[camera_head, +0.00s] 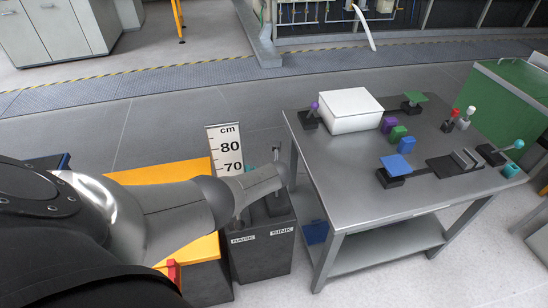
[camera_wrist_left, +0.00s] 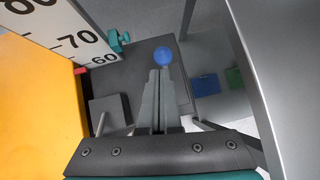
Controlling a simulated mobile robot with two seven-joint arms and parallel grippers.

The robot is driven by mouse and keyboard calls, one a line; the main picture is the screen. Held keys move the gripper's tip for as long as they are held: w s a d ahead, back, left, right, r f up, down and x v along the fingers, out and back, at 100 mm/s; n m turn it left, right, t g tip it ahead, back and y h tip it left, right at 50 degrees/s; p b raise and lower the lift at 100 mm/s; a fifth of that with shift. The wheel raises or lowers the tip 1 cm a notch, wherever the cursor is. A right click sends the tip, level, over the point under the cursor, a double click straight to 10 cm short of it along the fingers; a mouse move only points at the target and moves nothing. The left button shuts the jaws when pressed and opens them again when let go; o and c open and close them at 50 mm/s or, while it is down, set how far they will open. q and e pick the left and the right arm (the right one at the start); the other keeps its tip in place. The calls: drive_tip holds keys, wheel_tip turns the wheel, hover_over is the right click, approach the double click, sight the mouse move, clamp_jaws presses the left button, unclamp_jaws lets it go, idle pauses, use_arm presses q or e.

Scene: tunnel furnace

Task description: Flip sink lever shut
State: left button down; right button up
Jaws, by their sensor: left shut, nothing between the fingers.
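A dark control box with RAISE and SINK labels (camera_head: 262,243) stands left of the steel table. My left arm reaches over its top, and my left gripper (camera_head: 281,174) hides much of the SINK side. In the left wrist view, a blue ball knob (camera_wrist_left: 163,56) shows just beyond the tips of my shut, empty left gripper (camera_wrist_left: 158,73). It seems to belong to the sink lever; its shaft is hidden behind the fingers. I cannot tell whether the fingers touch it. A grey block with a metal rod (camera_wrist_left: 110,113) sits to its left. My right gripper is out of view.
A centimetre scale board (camera_head: 225,150) stands behind the box, beside a yellow platform (camera_head: 160,173). The steel table (camera_head: 340,165) is close on the right and carries a white box (camera_head: 352,110) and several coloured levers and blocks. A teal fitting (camera_wrist_left: 118,40) shows beyond the box.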

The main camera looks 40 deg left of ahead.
use_arm(q)
wheel_tip(320, 180, up, 10)
drive_tip(key=s+p, duration=0.2)
drive_tip(key=p, duration=0.5)
drive_tip(key=shift+d+f, duration=0.2)
drive_tip(key=shift+d, duration=0.1)
